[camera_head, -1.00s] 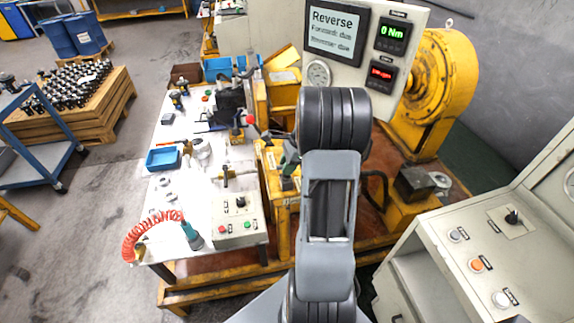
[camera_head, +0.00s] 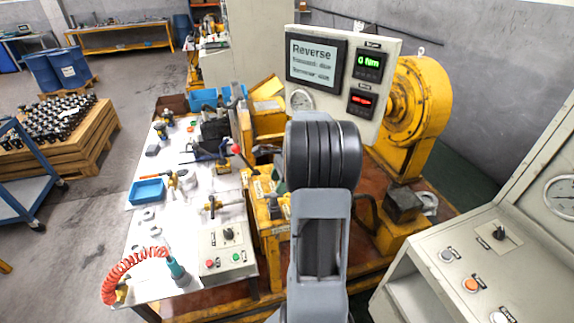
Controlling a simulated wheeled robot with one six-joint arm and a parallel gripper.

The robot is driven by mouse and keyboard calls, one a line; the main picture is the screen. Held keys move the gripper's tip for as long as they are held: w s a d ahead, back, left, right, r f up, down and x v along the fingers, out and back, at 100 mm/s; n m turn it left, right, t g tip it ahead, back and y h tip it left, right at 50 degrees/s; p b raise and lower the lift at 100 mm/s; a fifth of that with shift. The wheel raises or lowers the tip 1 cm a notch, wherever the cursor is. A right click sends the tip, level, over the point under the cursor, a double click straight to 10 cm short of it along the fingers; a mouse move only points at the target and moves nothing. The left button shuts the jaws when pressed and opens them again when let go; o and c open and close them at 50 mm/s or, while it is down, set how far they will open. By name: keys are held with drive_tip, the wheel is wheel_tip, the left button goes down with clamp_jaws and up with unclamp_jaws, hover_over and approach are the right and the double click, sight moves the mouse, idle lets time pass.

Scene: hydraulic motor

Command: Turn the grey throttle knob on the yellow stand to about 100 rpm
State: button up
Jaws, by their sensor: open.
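The yellow stand (camera_head: 268,212) runs along the right edge of the white work table, partly behind my arm. I cannot make out the grey throttle knob; my arm may hide it. A panel (camera_head: 376,39) above carries a screen (camera_head: 313,61) headed "Reverse", a green readout (camera_head: 368,65) that seems to show 0 Nm, and a red readout (camera_head: 361,102) too blurred to read. My arm rises through the middle of the picture. My gripper does not show beyond its dark rounded joint.
The white table (camera_head: 213,287) holds a blue tray (camera_head: 147,191), tools, a red coiled hose (camera_head: 118,266) and a button box (camera_head: 228,243). A grey control console (camera_head: 430,240) stands at right. A yellow motor housing (camera_head: 428,100) is behind the panel.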

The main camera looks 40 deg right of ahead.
drive_tip(key=v, duration=0.8)
drive_tip(key=shift+r, duration=0.4)
drive_tip(key=shift+d+f, duration=0.1)
